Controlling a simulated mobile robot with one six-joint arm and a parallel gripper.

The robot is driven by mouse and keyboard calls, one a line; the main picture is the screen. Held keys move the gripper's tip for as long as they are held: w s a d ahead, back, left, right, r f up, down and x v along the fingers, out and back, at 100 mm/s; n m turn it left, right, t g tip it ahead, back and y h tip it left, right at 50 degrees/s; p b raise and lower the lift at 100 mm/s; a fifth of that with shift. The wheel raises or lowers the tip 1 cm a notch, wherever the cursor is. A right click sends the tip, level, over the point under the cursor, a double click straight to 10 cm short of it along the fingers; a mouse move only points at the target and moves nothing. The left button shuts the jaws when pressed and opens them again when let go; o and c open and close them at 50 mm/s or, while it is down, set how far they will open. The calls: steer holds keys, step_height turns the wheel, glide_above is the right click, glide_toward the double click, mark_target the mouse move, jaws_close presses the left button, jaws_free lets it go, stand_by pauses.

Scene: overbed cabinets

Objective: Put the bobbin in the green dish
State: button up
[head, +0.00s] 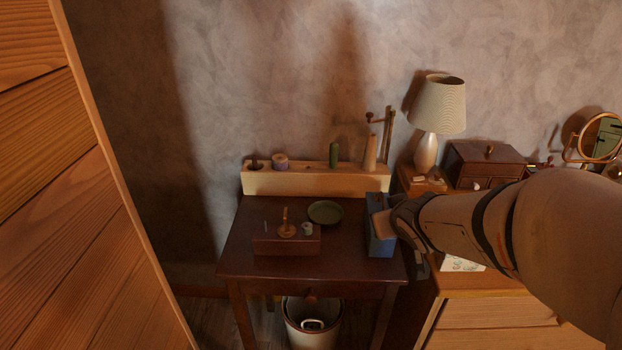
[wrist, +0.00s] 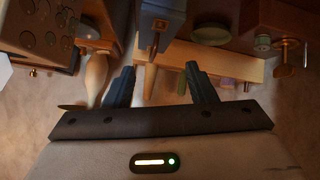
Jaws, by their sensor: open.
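The green dish (head: 325,213) lies on the dark wooden table, behind and right of a low brown box. A small pale bobbin-like piece (head: 307,228) sits on that box, beside a brass spindle (head: 286,225). A purple-banded spool (head: 280,161) stands on the pale rack behind; I cannot tell for certain which is the bobbin. My gripper (wrist: 162,86) is open and empty, its two dark fingers apart. In the head view my arm's end is by the blue box, right of the dish. The dish also shows in the wrist view (wrist: 210,34).
The blue box (head: 379,229) stands on the table's right side. The pale rack (head: 310,181) holds a green cylinder (head: 334,153) and a tan cone (head: 370,154). A lamp (head: 438,105) and dark chest (head: 485,163) stand right. A wooden panel (head: 60,200) fills the left.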

steer(key=w+a+f+n+t+y+b, duration=0.1)
steer(key=w+a+f+n+y+b, duration=0.15)
steer(key=a+f+y, duration=0.2)
steer(key=n+g+y+b, duration=0.2)
steer(key=n+y, duration=0.2)
steer(key=y, duration=0.1)
glide_toward(309, 227)
steer(key=a+f, duration=0.1)
steer(key=a, duration=0.1)
steer(key=shift+m, duration=0.25)
steer(key=b+x, duration=0.1)
steer(key=x, duration=0.1)
steer(key=b+x, duration=0.1)
steer(key=x, duration=0.1)
steer(key=w+d+b+x, duration=0.1)
steer(key=x, duration=0.2)
steer(key=shift+w+a, duration=0.2)
steer(key=shift+w, duration=0.05)
steer(key=shift+t, duration=0.3)
jaws_close()
